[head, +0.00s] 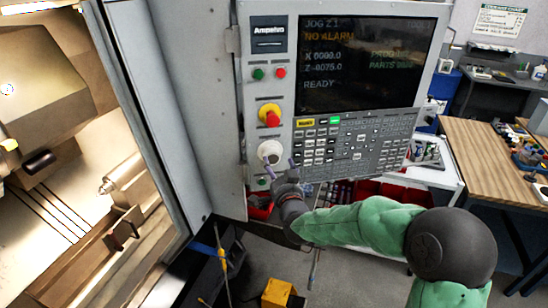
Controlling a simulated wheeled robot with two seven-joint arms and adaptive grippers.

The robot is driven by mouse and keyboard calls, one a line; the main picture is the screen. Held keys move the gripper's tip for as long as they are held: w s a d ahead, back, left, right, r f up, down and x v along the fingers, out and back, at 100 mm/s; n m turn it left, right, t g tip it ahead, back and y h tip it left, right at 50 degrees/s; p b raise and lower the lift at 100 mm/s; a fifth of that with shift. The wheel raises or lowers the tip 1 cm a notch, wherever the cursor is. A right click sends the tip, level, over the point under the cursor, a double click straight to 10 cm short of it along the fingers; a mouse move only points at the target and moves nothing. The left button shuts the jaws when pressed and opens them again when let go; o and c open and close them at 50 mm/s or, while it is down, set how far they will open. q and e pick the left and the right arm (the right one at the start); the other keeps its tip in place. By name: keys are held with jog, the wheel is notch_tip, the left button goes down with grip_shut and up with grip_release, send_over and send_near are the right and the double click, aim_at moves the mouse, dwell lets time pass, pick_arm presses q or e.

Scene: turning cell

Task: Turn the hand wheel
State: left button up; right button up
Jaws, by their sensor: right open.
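The hand wheel (269,152) is a round pale dial on the lower left of the grey control panel (284,100). My right gripper (279,165) is just below the wheel, with its two thin fingers apart and pointing up toward it. One fingertip overlaps the wheel's lower edge in the picture; I cannot tell whether it touches. My right arm comes in from the lower right in a green sleeve. My left gripper is out of the picture.
A red emergency stop button (271,117) sits just above the wheel. The screen (368,62) reads JOG Z 1 and NO ALARM, over a keypad (350,145). The open machine (60,150) is at left. A wooden bench (482,160) and a yellow box (279,293) stand nearby.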

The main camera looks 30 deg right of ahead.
aim_at(274, 158)
jog(key=shift+p+x, duration=0.35)
jog(key=shift+x, duration=2.55)
jog(key=shift+s+r, duration=0.1)
jog(key=c, duration=1.1)
